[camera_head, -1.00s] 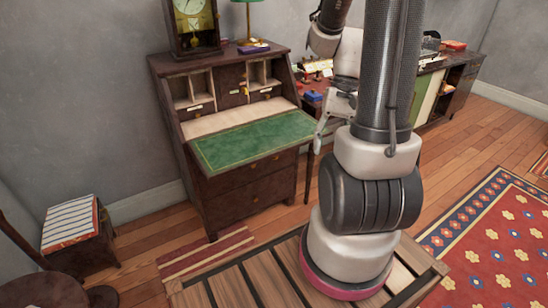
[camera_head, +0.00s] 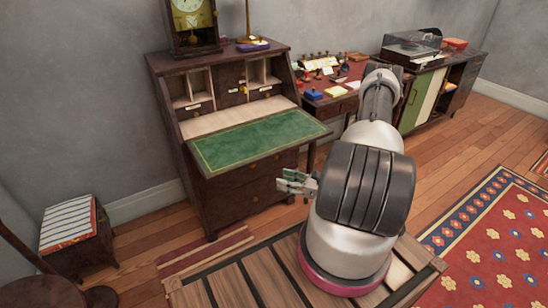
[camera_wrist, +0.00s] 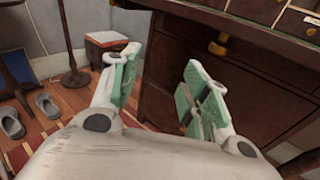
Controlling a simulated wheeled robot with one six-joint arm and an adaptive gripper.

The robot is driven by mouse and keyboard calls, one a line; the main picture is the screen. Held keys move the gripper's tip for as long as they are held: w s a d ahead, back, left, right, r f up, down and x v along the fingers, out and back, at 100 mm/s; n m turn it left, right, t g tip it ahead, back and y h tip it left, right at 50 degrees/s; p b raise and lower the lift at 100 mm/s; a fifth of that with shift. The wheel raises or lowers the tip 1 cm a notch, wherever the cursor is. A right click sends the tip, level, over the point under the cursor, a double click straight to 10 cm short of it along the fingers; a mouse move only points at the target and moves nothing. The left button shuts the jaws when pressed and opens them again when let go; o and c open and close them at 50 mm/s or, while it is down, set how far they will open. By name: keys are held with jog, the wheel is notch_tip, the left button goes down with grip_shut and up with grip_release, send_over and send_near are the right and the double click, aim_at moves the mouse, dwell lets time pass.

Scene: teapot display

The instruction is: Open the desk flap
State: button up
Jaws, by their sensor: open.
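The desk (camera_head: 240,195) is a dark wooden secretary against the wall. Its flap (camera_head: 258,142), with a green inlay and gold border, is folded down and lies about level, showing the pale inside and small compartments. My gripper (camera_head: 297,183) is below and in front of the flap's right end, apart from it. In the wrist view my gripper (camera_wrist: 158,95) has its green-padded fingers spread with nothing between them. The desk's dark drawer fronts (camera_wrist: 185,60) and a brass knob (camera_wrist: 219,44) show behind them.
A clock (camera_head: 193,22) and a lamp stand on the desk top. A side table (camera_head: 335,90) with small items stands to the right, then a cabinet (camera_head: 435,90). A stool (camera_head: 70,225) is at left. Slippers (camera_wrist: 47,107) lie on the floor.

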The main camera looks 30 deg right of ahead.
jog(key=w+d+r+m+t+h, duration=0.2)
jog(key=w+d+t+h, duration=0.1)
jog(key=w+d, duration=0.2)
jog(key=x, duration=0.7)
jog(key=shift+w+a, duration=0.2)
jog(key=shift+a, duration=0.15)
